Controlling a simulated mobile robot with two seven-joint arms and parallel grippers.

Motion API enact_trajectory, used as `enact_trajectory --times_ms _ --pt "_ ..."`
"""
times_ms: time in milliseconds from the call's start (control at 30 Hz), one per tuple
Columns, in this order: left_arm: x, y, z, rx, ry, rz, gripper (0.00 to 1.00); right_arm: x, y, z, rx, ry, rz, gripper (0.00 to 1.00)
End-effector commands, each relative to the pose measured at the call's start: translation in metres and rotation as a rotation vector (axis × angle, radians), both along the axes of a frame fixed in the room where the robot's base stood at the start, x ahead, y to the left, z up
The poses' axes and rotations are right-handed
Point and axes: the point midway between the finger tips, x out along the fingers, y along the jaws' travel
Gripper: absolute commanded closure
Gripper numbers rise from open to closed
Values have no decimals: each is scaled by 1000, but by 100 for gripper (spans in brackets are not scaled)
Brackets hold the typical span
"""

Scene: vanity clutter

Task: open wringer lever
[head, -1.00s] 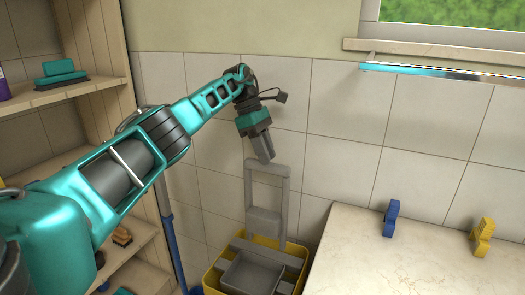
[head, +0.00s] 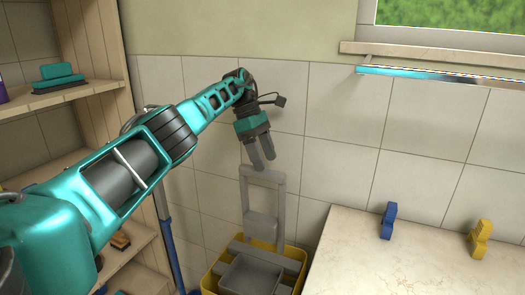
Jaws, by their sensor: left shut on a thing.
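The wringer lever (head: 264,178) is a grey upright frame with a crossbar on top. It rises from the grey wringer (head: 248,275) set in a yellow bucket (head: 209,282) against the tiled wall. My left gripper (head: 263,166) points down at the lever's crossbar from above. Its two grey fingers show side by side and are shut on the top of the lever. The exact contact is small and hard to see. My right gripper is out of view.
A pale counter (head: 345,262) stands right of the bucket, with a blue clip-like object (head: 388,221) and a yellow one (head: 480,238) on it. Wooden shelves (head: 115,60) stand left. A blue pole (head: 170,240) leans between shelves and bucket.

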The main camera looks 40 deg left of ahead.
Motion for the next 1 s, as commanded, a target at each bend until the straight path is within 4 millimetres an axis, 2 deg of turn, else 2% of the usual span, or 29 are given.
enact_trajectory --times_ms 33,367,567,767,833,900,1000 --pt "-4 -3 -39 26 43 -4 45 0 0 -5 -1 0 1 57" --pt "-4 -1 -35 26 39 -7 45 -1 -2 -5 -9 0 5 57" --pt "-6 7 -4 25 29 -5 45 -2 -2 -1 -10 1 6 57" --pt "-10 23 50 18 12 1 45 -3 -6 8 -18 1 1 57" --pt "-11 26 67 14 9 2 45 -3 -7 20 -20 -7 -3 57" --pt "-12 30 80 13 7 0 45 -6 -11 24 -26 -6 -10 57" --pt "-13 32 88 12 6 0 45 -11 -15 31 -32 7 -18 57"
